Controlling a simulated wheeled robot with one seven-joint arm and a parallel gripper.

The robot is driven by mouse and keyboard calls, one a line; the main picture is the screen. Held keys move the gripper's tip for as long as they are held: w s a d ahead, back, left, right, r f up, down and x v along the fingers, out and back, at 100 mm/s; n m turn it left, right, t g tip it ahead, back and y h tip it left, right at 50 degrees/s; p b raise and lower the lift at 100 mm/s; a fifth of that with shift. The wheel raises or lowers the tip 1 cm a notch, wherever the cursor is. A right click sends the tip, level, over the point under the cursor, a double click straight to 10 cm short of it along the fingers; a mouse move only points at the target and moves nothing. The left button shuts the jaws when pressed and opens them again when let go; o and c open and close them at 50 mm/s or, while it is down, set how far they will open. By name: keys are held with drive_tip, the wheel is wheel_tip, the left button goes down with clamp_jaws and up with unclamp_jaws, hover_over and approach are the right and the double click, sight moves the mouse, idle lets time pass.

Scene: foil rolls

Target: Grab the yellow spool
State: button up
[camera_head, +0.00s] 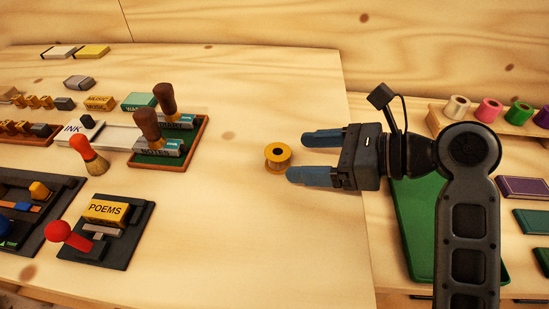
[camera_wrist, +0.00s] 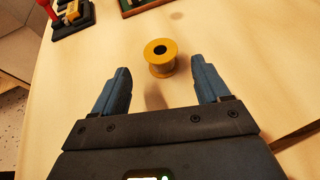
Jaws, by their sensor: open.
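The yellow spool (camera_head: 278,157) stands upright on the wooden table, with a dark hole in its top. It also shows in the wrist view (camera_wrist: 160,57), just ahead of the fingertips and between their lines. My gripper (camera_head: 296,156) is to the right of the spool in the head view, pointing left. Its two blue fingers are spread and empty. In the wrist view, my gripper (camera_wrist: 162,78) has one finger on each side, and the spool appears slightly beyond the tips, apart from both.
A green tray with stampers (camera_head: 167,160) stands left of the spool. A black stand marked POEMS (camera_head: 105,212) and a red-handled brush (camera_head: 90,155) are further left. Coloured rolls (camera_head: 489,110) stand on a rack at right. The table around the spool is clear.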

sight(289, 154)
drive_tip(key=x, duration=0.5)
drive_tip(key=shift+w+a+b, duration=0.15)
drive_tip(key=shift+a+b, duration=0.15)
drive_tip(key=shift+a, duration=0.05)
drive_tip(key=c, duration=1)
